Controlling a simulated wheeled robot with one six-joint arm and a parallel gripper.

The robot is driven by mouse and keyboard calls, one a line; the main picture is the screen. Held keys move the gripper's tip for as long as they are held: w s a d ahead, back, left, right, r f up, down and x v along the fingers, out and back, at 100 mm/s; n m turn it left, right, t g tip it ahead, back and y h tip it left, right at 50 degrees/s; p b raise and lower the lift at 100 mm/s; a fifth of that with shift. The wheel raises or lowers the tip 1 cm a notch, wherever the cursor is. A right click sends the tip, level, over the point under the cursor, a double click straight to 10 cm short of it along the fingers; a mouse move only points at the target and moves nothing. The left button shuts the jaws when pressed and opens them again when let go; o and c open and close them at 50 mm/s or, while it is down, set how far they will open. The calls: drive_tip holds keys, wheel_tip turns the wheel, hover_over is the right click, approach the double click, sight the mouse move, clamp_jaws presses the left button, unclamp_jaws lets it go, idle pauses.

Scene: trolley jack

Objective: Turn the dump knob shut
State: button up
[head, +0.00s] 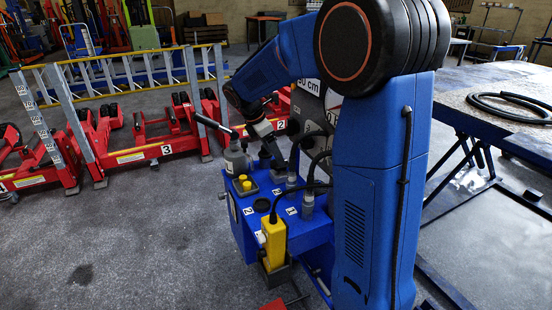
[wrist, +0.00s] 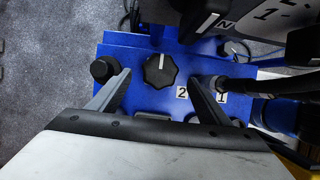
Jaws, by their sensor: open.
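A black fluted knob (wrist: 160,71) with a white pointer line sits on top of the blue power unit (wrist: 140,103). In the wrist view the line points toward the top of the picture. No label naming the knob as the dump knob is legible. My gripper (wrist: 160,78) is open, with one finger on each side of the knob and visible gaps between. Whether the fingertips reach down to its height is unclear. In the head view my gripper (head: 270,145) is over the back of the blue unit (head: 310,236), and the knob is hard to make out.
A smaller black round cap (wrist: 103,68) stands just beyond the left finger. A black hose fitting (wrist: 235,84) lies close to the right finger. A yellow pendant (head: 273,242) hangs on the unit's front. Red jacks (head: 140,150) stand at the left; a table (head: 500,85) is at the right.

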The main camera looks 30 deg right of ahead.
drive_tip(key=v, duration=1.3)
drive_tip(key=shift+a+r, duration=0.15)
drive_tip(key=shift+r, duration=0.05)
